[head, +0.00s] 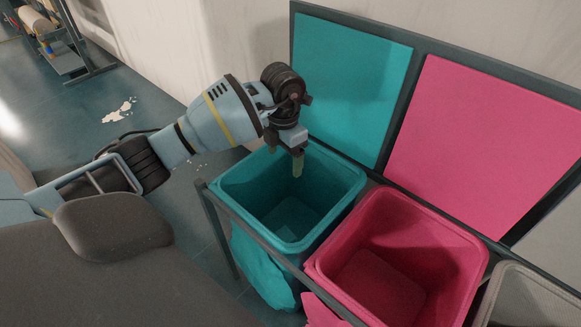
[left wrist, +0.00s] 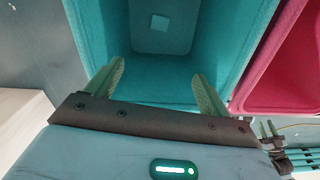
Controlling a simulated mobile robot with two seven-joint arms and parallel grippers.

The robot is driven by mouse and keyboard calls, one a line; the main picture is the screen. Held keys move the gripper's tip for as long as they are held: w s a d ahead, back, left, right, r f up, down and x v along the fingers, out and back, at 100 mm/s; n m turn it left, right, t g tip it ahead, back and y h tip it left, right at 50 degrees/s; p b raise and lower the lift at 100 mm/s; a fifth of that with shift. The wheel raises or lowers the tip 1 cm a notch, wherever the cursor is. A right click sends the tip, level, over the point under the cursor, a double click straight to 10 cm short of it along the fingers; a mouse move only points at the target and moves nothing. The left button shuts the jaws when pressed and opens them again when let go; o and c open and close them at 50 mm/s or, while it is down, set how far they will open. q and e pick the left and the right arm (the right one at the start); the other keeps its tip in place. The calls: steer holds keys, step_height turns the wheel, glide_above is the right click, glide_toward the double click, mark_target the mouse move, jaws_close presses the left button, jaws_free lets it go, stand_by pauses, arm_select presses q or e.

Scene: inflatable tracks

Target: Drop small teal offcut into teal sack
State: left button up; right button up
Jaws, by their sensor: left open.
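The teal sack (head: 262,178) hangs open-topped in a dark frame in the middle of the head view. It also fills the upper middle of the left wrist view (left wrist: 218,45). My left gripper (head: 298,165) points down over the sack's mouth, near its back edge. In the left wrist view its two green fingers (left wrist: 157,75) are spread apart with nothing between them. A small pale teal square (left wrist: 160,22), which looks like the offcut, lies on the sack's floor below the fingers. In the head view the sack's floor shows only a faint paler patch.
A pink sack (head: 385,255) hangs right beside the teal one, and a grey sack (head: 525,300) is at the lower right edge. Teal (head: 350,85) and pink (head: 490,140) panels stand behind them. White scraps (head: 120,109) lie on the floor at left.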

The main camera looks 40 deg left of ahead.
arm_select(q)
step_height(320, 180, up, 8)
steer(key=shift+p, duration=0.4)
steer(key=shift+f, duration=0.15)
stand_by(0.6)
